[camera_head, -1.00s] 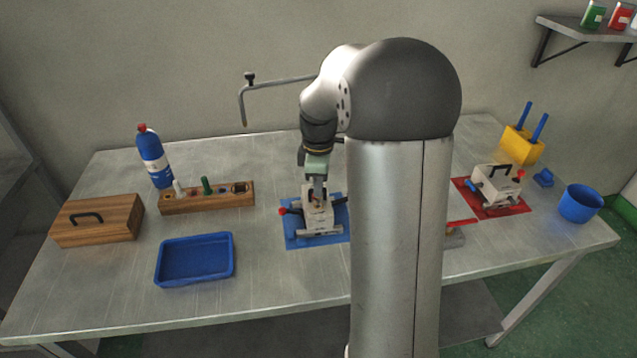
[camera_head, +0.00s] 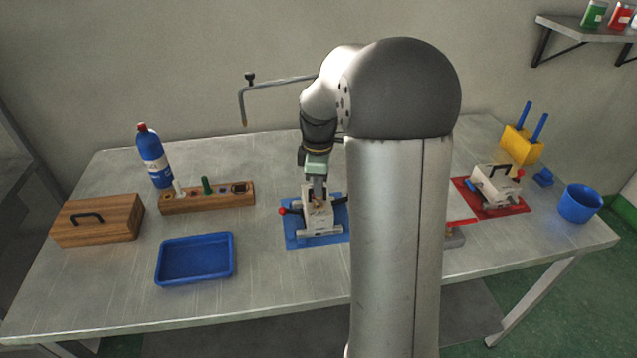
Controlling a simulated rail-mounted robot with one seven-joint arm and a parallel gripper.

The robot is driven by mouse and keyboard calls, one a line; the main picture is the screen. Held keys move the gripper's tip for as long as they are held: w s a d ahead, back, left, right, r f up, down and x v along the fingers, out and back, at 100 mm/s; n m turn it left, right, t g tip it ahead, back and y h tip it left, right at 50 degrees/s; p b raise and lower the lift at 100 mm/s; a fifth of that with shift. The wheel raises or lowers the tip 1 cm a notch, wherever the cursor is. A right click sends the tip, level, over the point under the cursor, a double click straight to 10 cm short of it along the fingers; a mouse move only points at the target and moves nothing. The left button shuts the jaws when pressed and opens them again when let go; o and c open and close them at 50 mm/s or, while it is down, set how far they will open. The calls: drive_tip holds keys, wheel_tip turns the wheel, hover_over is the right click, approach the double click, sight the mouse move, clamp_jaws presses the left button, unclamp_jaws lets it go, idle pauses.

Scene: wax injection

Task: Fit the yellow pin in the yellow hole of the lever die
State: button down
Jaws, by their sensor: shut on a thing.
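A pale grey lever die (camera_head: 321,222) with a red-knobbed lever (camera_head: 284,211) at its left stands on a blue mat (camera_head: 298,240) near the middle of the table. My gripper (camera_head: 318,199) points down onto the top of this die, with its fingers shut. A small yellowish bit shows at the fingertips, which I take as the yellow pin (camera_head: 318,204). The fingers hide most of it and the hole under it, so how deep the pin sits cannot be told.
A wooden rack (camera_head: 215,202) with a white and a green pin stands left, behind a blue tray (camera_head: 195,280). A wooden box (camera_head: 97,220) and blue bottle (camera_head: 153,158) are farther left. Another die (camera_head: 495,184) sits on a red mat (camera_head: 520,207) at right, near a blue bin (camera_head: 580,204).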

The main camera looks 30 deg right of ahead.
drive_tip(key=shift+f, duration=0.25)
drive_tip(key=shift+s+f, duration=0.25)
drive_tip(key=shift+f, duration=0.15)
idle(2.0)
drive_tip(key=shift+s+d+f, duration=0.1)
drive_tip(key=shift+s+d, duration=0.05)
idle(2.0)
drive_tip(key=shift+w+a, duration=0.2)
drive_tip(key=shift+a, duration=0.05)
idle(1.2)
drive_tip(key=shift+a+f, duration=0.1)
drive_tip(key=shift+a, duration=0.05)
idle(0.5)
drive_tip(key=shift+w+r+p, duration=0.2)
drive_tip(key=shift+r+p, duration=0.4)
drive_tip(key=shift+p, duration=0.15)
drive_tip(key=shift+w+r+p, duration=0.15)
drive_tip(key=shift+r+p, duration=0.45)
drive_tip(key=shift+p, duration=0.1)
drive_tip(key=shift+f, duration=0.1)
